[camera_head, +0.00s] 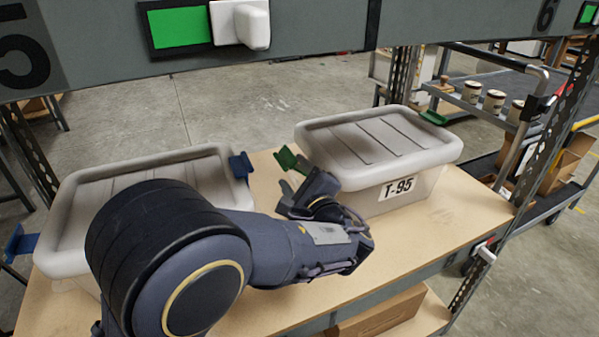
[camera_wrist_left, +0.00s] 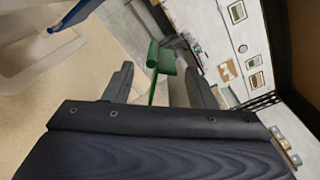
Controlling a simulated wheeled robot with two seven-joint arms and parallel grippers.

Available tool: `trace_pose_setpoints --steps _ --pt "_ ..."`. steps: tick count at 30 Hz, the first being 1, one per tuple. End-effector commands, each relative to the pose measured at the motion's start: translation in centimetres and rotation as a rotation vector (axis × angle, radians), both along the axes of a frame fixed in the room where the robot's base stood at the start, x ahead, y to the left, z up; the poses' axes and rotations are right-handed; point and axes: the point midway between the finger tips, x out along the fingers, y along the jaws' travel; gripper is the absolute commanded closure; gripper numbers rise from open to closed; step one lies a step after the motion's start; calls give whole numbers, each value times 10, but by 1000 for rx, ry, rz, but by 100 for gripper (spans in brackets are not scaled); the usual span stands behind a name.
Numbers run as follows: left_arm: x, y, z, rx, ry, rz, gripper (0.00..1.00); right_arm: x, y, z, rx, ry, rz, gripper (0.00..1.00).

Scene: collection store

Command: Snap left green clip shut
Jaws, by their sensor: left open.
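The left green clip (camera_head: 286,158) sticks out, swung away from the left end of the grey T-95 bin (camera_head: 418,187), beside the lid's edge. My left gripper (camera_head: 298,188) is open and empty just in front of this clip. In the left wrist view the green clip (camera_wrist_left: 160,58) appears between and beyond the two spread fingertips (camera_wrist_left: 158,78); I cannot tell whether either finger touches it. The right green clip (camera_head: 433,117) is at the far right end of the lid and also sticks out. My right gripper is not in view.
A second grey bin (camera_head: 205,172) with blue clips (camera_head: 240,166) stands at the left, partly behind my left arm. Both bins rest on a wooden shelf (camera_head: 440,220). A shelf beam (camera_head: 330,25) crosses above. A cart with mugs (camera_head: 494,101) stands at the right.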

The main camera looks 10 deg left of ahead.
Motion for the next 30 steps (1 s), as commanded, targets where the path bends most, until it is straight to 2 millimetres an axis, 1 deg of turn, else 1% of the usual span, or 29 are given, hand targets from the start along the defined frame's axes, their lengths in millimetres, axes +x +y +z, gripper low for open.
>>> trace_pose_setpoints --steps 1,5,8,15,18,21,30 --pt "-2 3 -4 -35 -24 -2 49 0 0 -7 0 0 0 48" --pt "-1 7 -2 -75 -55 -5 49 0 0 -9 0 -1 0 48" --pt "9 14 -2 -78 -56 -1 49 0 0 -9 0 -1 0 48" --pt "42 35 -2 -75 -55 -1 49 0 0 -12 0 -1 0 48" --pt "52 41 -2 -76 -54 -2 49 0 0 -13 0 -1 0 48" --pt "59 45 -1 -76 -54 -4 49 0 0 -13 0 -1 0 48" --pt "62 47 -1 -75 -53 -4 49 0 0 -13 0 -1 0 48"
